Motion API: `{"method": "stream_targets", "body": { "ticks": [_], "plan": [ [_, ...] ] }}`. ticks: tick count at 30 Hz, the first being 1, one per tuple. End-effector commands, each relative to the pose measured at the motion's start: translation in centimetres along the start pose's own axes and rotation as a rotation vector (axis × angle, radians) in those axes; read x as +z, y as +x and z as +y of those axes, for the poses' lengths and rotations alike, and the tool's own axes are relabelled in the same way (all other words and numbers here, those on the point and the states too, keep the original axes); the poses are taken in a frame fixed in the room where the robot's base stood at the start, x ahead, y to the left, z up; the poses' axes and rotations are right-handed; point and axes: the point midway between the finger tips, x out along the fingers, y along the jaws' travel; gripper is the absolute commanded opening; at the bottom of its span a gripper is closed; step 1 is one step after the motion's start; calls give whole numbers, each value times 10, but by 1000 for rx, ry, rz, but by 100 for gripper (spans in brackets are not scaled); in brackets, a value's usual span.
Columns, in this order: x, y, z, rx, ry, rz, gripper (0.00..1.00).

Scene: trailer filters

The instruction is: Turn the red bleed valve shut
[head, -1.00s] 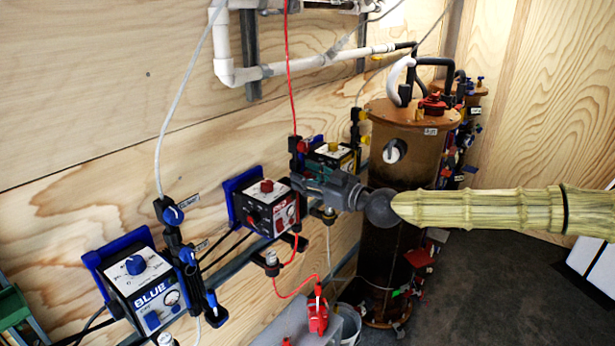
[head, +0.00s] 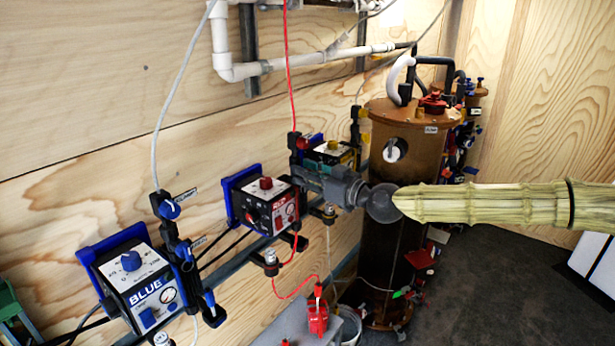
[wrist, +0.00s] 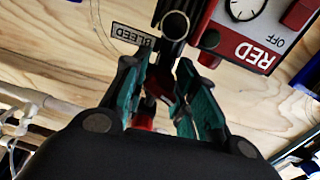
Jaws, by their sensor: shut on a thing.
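The red bleed valve (wrist: 160,84) shows in the wrist view as a red piece between my teal-padded fingers, beside the BLEED label (wrist: 132,34). My gripper (wrist: 160,76) is shut on it, and the fingers cover much of its handle. A black pipe with an open round end (wrist: 175,25) stands just beyond the fingertips. In the head view my gripper (head: 304,178) is at the right side of the RED control box (head: 264,208). The valve itself is hidden there behind the gripper, and I cannot tell its exact angle.
The BLUE control box (head: 140,285) is at the lower left. A yellow-marked box (head: 333,152) is close behind my gripper. A brown cylinder tank (head: 425,140) stands to the right. Dark floor (head: 500,285) is clear at the lower right.

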Motion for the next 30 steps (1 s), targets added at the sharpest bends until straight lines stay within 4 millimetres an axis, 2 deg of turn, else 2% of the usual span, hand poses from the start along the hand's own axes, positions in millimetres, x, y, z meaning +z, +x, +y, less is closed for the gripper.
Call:
{"method": "stream_targets", "body": {
  "ticks": [3,4,6,7,20,30],
  "plan": [
    [0,0,-1,-2,0,-1,4],
    [0,0,-1,-2,0,-1,29],
    [0,0,-1,-2,0,-1,42],
    [0,0,-1,-1,0,-1,45],
    [0,-6,0,0,-1,0,45],
    [0,-53,0,1,0,0,45]
  ]
}}
